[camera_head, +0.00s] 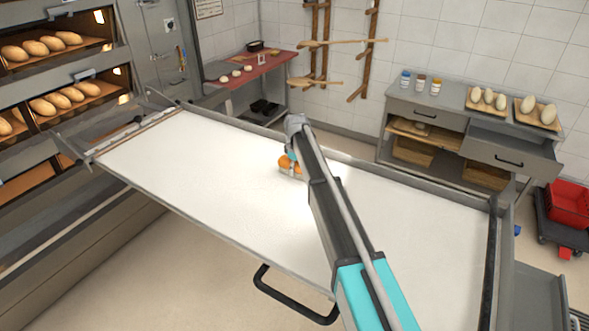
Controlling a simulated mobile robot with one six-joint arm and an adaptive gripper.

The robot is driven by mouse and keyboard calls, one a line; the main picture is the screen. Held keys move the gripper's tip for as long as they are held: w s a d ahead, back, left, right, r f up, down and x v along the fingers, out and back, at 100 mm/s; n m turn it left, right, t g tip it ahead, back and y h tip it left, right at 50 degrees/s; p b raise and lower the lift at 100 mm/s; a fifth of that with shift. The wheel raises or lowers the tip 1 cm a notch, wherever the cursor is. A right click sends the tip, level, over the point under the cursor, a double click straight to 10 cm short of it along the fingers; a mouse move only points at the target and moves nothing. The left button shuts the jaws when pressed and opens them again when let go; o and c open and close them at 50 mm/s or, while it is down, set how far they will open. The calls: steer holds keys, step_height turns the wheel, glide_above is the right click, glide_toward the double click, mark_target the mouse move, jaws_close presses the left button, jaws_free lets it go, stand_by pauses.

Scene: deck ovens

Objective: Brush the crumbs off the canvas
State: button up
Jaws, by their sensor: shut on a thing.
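The canvas (190,165) is the long white sheet on the metal-framed loader in front of the ovens. It looks pale and even, and I cannot make out crumbs at this size. My arm reaches over the canvas from the lower right. My gripper (290,162) is low over the canvas near its far long edge, partly hidden by my arm. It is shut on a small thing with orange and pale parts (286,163). I cannot tell whether this is a brush, or whether it touches the canvas.
Deck ovens with loaves (62,98) stand at the left. A grey cabinet (455,118) with jars and bread boards is at the back right. A red-topped table (250,68) stands behind. Peels (340,42) hang on the wall. A black handle (292,300) juts from the loader's near side.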

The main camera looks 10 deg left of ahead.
steer(key=shift+w+d, duration=0.3)
steer(key=shift+w, duration=0.5)
steer(key=shift+w+d, duration=0.25)
steer(key=shift+w, duration=0.55)
steer(key=shift+w, duration=0.15)
steer(key=shift+w+d, duration=0.35)
steer(key=shift+w, duration=0.4)
steer(key=shift+w+d, duration=0.3)
steer(key=shift+w, duration=0.45)
steer(key=shift+w, duration=0.1)
steer(key=shift+w+d, duration=0.3)
steer(key=shift+w, duration=0.5)
steer(key=shift+w+d, duration=0.25)
steer(key=shift+w, duration=0.55)
steer(key=shift+r+p, duration=3.05)
steer(key=shift+p, duration=0.05)
